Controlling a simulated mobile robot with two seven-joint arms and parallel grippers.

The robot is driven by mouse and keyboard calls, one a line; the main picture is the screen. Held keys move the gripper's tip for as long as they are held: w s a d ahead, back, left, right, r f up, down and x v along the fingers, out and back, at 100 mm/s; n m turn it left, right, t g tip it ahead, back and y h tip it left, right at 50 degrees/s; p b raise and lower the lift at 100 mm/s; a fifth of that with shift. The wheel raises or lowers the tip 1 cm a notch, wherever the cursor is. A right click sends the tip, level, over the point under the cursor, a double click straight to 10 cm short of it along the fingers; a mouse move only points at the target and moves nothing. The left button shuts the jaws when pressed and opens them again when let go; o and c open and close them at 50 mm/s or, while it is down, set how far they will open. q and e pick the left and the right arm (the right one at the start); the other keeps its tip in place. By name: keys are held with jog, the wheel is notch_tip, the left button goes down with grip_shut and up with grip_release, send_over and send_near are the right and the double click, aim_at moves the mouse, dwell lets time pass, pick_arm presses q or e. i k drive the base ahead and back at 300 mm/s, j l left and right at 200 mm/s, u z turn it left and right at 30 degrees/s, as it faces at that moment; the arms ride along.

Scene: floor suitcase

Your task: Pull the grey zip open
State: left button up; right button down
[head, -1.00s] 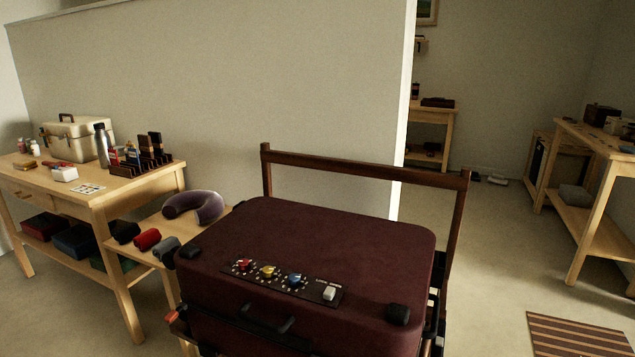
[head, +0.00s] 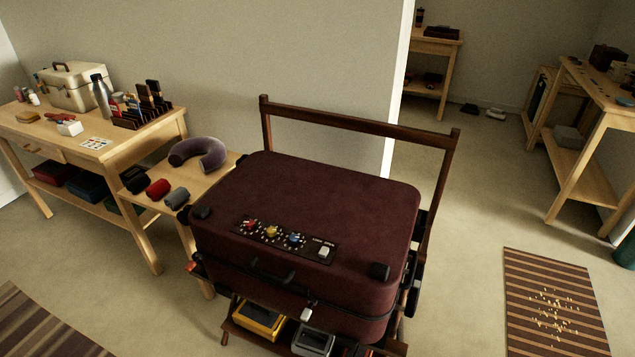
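A closed maroon suitcase (head: 300,190) lies flat on a dark wooden rack (head: 360,125). A small orange piece (head: 192,267) shows at the left front corner. Neither of my grippers is in view.
A yellow case (head: 259,318) and a grey case (head: 313,341) sit on the rack's lower shelf. A side table (head: 205,180) with a neck pillow (head: 199,153) and rolled items stands close at left. A striped mat (head: 553,300) with scattered pale bits lies at right. Floor between is clear.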

aim_at(307, 312)
jog(key=l+u, duration=0.35)
jog(key=l, duration=0.4)
jog(key=k+l+u, duration=0.1)
jog(key=l+u, duration=0.3)
jog(key=l, duration=0.35)
